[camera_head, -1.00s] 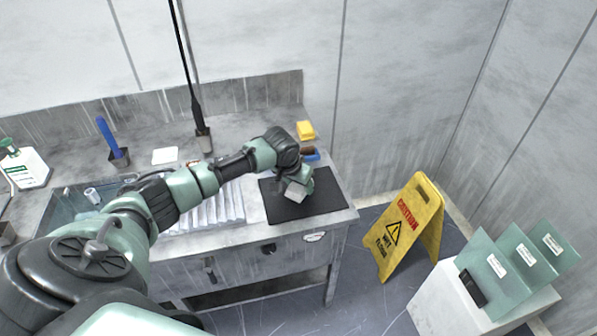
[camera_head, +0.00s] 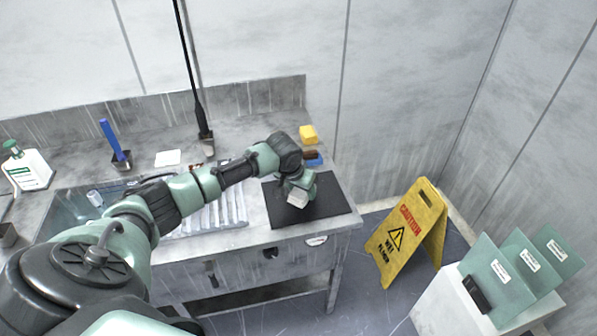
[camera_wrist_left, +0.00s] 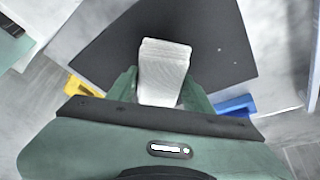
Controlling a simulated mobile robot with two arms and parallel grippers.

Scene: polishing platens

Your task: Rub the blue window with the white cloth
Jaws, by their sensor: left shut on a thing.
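My left gripper (camera_head: 298,191) is shut on a folded white cloth (camera_wrist_left: 163,70), a pale ribbed block between the fingers in the left wrist view. The cloth also shows below the gripper in the head view (camera_head: 297,198). It is over the dark mat (camera_head: 333,204) on the counter; I cannot tell whether it touches. I see no plainly blue window. Several teal panes with white labels, the front one (camera_head: 490,268) with a black block, stand on a white stand at the right, apart from the gripper. My right gripper is not in view.
A yellow block (camera_head: 308,134) and a blue-and-brown item (camera_head: 313,159) lie behind the mat. A ribbed rack (camera_head: 232,208) and a sink are to its left. A yellow caution sign (camera_head: 407,235) stands on the floor between the counter and the white stand (camera_head: 432,300).

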